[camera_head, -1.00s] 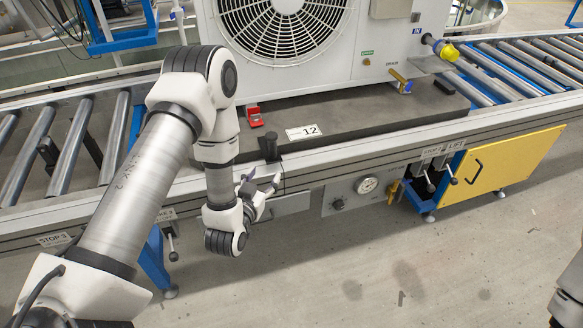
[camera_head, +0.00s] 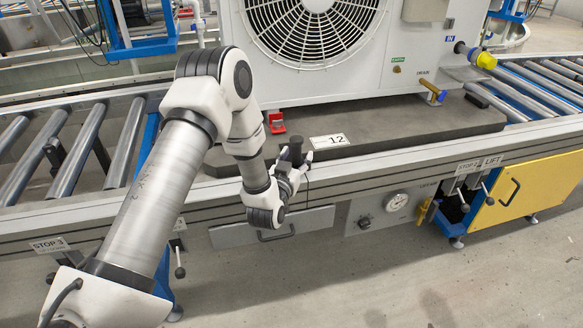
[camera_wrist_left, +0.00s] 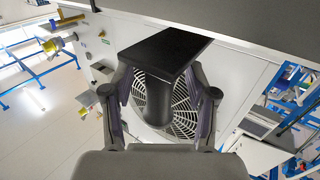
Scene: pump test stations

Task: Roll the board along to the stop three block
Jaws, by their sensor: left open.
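The board (camera_head: 420,122) is a dark grey slab with a "12" label, lying on the conveyor under a large white fan unit (camera_head: 400,60). A black post (camera_head: 294,150) stands at its front edge. My left gripper (camera_head: 296,172) is open at the post; the wrist view shows the post (camera_wrist_left: 160,100) between the two spread fingers (camera_wrist_left: 160,112), with visible gaps beside it. A flat black piece (camera_wrist_left: 165,50) sits at the post's far end there. The "STOP 3" label (camera_head: 50,245) is on the front rail at left; I cannot make out its block. My right gripper is out of view.
Bare rollers (camera_head: 75,150) lie left of the board, and more rollers (camera_head: 545,85) lie to the right. A red part (camera_head: 276,122) sits on the board. A gauge (camera_head: 397,201), "STOP 2" levers (camera_head: 470,190) and a yellow panel (camera_head: 525,190) are along the front.

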